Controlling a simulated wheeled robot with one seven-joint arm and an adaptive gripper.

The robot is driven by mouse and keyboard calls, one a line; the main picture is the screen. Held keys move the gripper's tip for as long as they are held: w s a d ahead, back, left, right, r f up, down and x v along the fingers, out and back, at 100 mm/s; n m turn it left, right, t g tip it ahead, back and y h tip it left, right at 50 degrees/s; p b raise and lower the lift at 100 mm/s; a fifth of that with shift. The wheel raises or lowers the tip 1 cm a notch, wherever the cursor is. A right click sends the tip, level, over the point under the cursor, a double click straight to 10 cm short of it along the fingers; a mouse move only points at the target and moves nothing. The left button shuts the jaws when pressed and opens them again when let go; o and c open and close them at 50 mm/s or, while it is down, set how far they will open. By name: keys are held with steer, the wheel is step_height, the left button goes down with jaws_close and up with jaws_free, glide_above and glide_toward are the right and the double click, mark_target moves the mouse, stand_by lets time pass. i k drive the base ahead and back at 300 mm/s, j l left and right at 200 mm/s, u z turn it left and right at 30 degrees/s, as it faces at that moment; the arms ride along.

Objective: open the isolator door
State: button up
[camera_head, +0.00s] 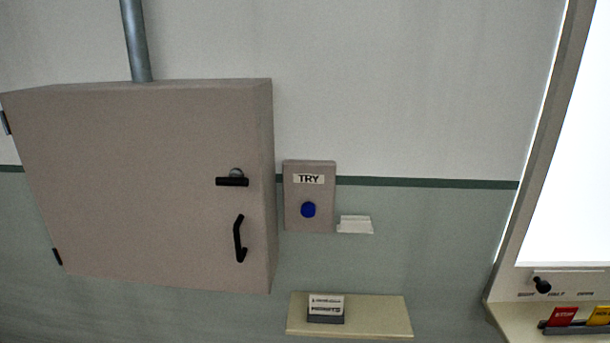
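The isolator door (130,180) is the broad grey-beige front of a wall box at the left in the head view. It looks shut, with its hinges at the left edge. A black rotary handle (232,181) sits level near the door's right edge, on a round grey boss. Below it is a black pull handle (239,239), slightly tilted. My gripper is not in this view, so I see nothing touching the door.
A grey TRY box (297,196) with a blue button is right of the door. A shelf (375,316) below holds a small card stand (325,309). At far right is a bright framed panel (575,130) with coloured cards under it. A conduit (136,40) enters the box top.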

mark_target(121, 180)
steer(key=u, duration=1.5)
